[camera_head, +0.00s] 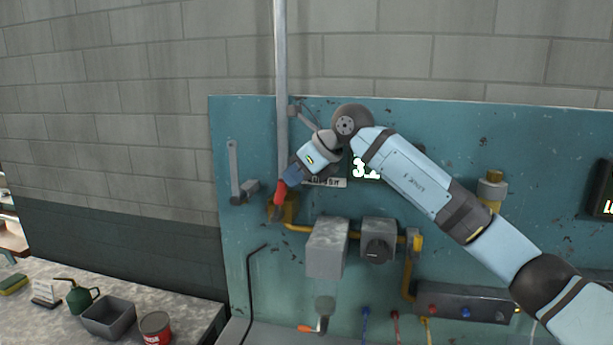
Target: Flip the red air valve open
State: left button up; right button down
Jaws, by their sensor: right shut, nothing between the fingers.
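The red air valve's handle (280,194) shows on the teal panel, at the yellow pipe's upper left end. It looks close to upright, leaning slightly. My right arm reaches in from the lower right across the panel. My right gripper (290,179) is shut and empty, with its tip right at the top of the red handle. I cannot tell whether it touches the handle. The gripper hides part of the handle's upper end. My left gripper is not in view.
The teal panel (240,118) carries a grey box (327,249), a dark round knob (378,250) and a grey vertical pipe (281,60). My arm partly covers a digital display (366,169). A bench at lower left holds a grey bin (108,318), green oil can (81,297) and red tin (155,328).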

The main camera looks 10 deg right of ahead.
jog(key=shift+w+a+r+b, duration=0.15)
jog(key=shift+w+a+b, duration=0.25)
jog(key=shift+a, duration=0.5)
jog(key=shift+a+r, duration=0.1)
